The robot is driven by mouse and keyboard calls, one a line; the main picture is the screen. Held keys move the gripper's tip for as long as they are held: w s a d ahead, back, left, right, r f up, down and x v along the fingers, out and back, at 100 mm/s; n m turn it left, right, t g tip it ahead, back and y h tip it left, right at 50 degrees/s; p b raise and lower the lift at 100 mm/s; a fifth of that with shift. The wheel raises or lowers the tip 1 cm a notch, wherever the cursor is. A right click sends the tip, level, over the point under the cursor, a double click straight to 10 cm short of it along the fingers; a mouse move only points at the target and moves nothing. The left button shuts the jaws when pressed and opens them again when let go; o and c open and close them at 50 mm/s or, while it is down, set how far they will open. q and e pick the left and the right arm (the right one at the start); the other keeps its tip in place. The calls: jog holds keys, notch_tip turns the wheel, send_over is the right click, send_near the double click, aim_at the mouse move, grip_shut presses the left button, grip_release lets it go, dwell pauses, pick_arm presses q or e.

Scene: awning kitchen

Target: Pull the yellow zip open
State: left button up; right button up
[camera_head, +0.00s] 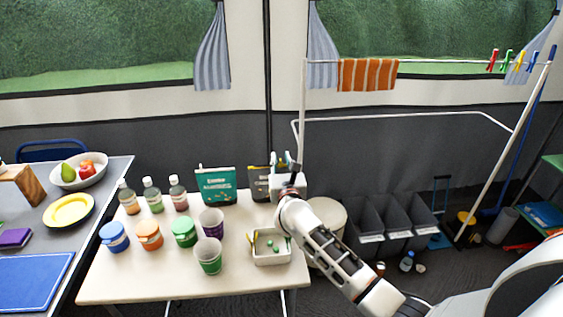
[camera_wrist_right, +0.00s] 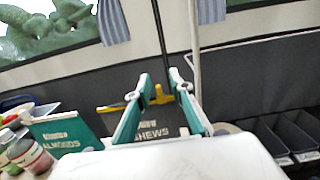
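The dark grey cashews pouch (camera_head: 258,185) stands at the back right of the cream table, partly hidden by my right gripper. In the right wrist view the pouch (camera_wrist_right: 155,132) shows behind the fingers, with a yellow zip (camera_wrist_right: 115,108) along its top. A yellow upright tab on the zip shows between the fingers. My right gripper (camera_wrist_right: 160,80) is open, its two fingers apart on either side of the tab; I cannot tell whether they touch it. In the head view the right gripper (camera_head: 287,160) is above the pouch's right side. My left gripper is not in view.
The green almonds pouch (camera_head: 216,184) stands left of the cashews pouch. Bottles (camera_head: 152,195), lidded jars (camera_head: 149,235), cups (camera_head: 208,256) and a white tray (camera_head: 272,260) share the table (camera_head: 130,287). A drying rack (camera_head: 303,100) with an orange striped towel (camera_head: 367,75) is behind right.

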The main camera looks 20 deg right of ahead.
jog(key=v, duration=1.2)
jog(key=shift+r, duration=0.1)
